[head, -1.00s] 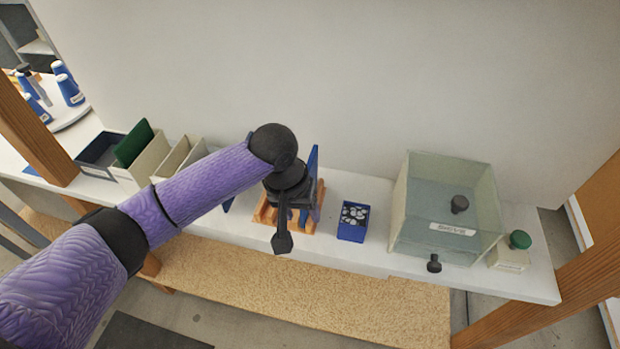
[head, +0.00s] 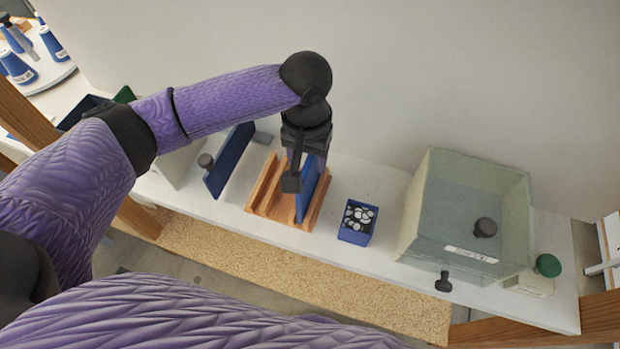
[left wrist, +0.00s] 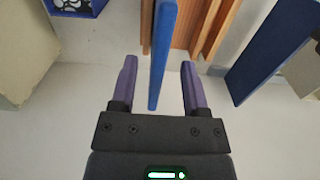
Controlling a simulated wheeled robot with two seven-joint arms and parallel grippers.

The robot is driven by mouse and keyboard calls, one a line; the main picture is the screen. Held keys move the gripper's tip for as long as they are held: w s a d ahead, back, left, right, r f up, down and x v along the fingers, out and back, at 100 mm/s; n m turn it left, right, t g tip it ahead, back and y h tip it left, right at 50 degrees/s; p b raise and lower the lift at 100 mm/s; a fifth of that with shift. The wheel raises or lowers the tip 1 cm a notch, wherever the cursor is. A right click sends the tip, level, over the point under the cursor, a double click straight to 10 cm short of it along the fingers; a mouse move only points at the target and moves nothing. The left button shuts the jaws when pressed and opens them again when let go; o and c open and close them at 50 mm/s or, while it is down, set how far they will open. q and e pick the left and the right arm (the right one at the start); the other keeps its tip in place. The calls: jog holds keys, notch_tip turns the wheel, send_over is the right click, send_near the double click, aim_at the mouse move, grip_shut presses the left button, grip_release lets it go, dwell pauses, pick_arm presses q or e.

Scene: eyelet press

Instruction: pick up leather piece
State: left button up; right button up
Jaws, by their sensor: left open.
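A blue flat piece (head: 312,188), likely the leather piece, stands on edge in a slotted wooden rack (head: 265,192). In the left wrist view the blue piece (left wrist: 160,45) reaches down between my fingers, seen edge-on. My left gripper (head: 291,183) is above the rack, pointing down, and partly hides the piece and rack. In the left wrist view my left gripper (left wrist: 158,80) is open, one finger on each side of the piece, with a visible gap on both sides. My right gripper is not seen.
Left of the rack stands a dark blue panel (head: 230,160) with a grey knob. To the right are a blue box of pale round pieces (head: 352,234), a clear-walled box (head: 420,215) and a green-knobbed block (head: 547,265). A wall rises behind the white shelf.

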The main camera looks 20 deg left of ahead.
aim_at(311, 176)
pick_arm(q)
jog(key=f, duration=0.3)
jog(key=shift+w+d+f+b, duration=0.1)
jog(key=shift+w+f+b, duration=0.15)
jog(key=shift+b, duration=0.1)
jog(key=shift+r, duration=0.1)
grip_shut()
